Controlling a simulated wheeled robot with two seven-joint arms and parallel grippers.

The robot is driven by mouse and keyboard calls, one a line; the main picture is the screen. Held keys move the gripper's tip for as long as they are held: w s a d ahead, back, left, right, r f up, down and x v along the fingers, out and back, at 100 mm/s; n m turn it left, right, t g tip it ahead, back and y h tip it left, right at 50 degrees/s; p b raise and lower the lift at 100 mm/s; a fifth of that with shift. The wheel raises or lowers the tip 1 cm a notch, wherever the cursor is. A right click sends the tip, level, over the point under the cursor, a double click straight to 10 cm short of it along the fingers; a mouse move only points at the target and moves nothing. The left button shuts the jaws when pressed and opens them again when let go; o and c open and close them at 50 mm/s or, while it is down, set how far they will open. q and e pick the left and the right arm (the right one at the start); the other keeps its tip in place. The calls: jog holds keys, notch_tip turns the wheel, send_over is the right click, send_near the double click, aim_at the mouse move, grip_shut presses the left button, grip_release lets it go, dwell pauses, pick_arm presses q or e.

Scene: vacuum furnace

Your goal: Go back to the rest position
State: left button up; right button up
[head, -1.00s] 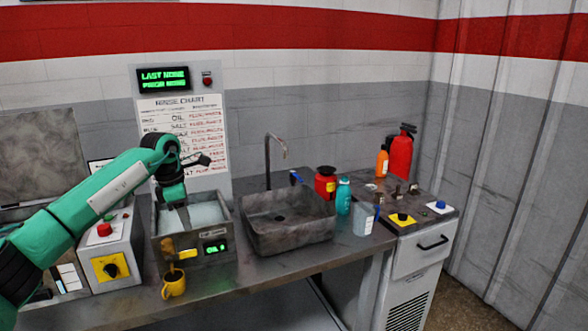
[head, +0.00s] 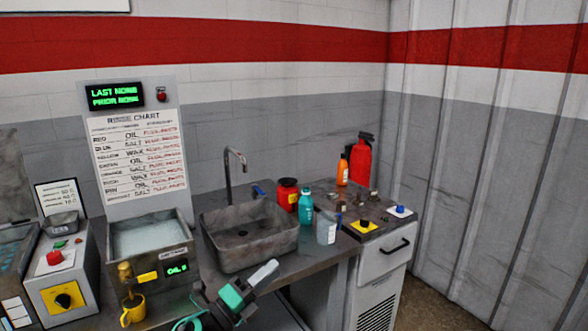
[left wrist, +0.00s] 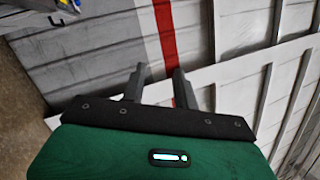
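My left arm (head: 228,302) shows at the bottom middle of the head view, folded low in front of the bench edge. In the left wrist view my left gripper (left wrist: 160,84) has its two fingers apart with nothing between them. It faces white and grey wall panels with a red stripe. My right gripper is not in view.
The bench holds a liquid-filled bath (head: 150,238), a sink (head: 250,232), a control box with a red button (head: 62,275), and a yellow mug (head: 133,311) near the front edge. Several bottles, including a teal one (head: 305,208), stand right of the sink. A drawer cabinet (head: 385,256) is further right.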

pick_arm(q)
jog(key=s+a+f+n+g+y, duration=0.1)
jog(key=s+a+f+n+y, duration=0.7)
jog(key=n, duration=0.4)
jog(key=s+a+f+n+y, duration=0.5)
jog(key=a+f+n+y, duration=0.25)
jog(key=f+n, duration=0.35)
jog(key=s+a+f+n+g, duration=0.1)
jog(key=s+f+n+g, duration=0.3)
jog(key=s, duration=0.8)
jog(key=s+a+f+n+g, duration=0.15)
jog(key=s+f+g, duration=0.4)
jog(key=s, duration=0.55)
notch_tip(320, 180, down, 28)
jog(key=g, duration=0.2)
jog(key=s+a+f+g+p, duration=0.1)
jog(key=s+a+f, duration=0.1)
jog(key=s+f, duration=1.7)
jog(key=shift+s+a+f+y+p, duration=0.2)
jog(key=shift+s+a+y+p, duration=0.1)
jog(key=shift+s+y+p, duration=0.05)
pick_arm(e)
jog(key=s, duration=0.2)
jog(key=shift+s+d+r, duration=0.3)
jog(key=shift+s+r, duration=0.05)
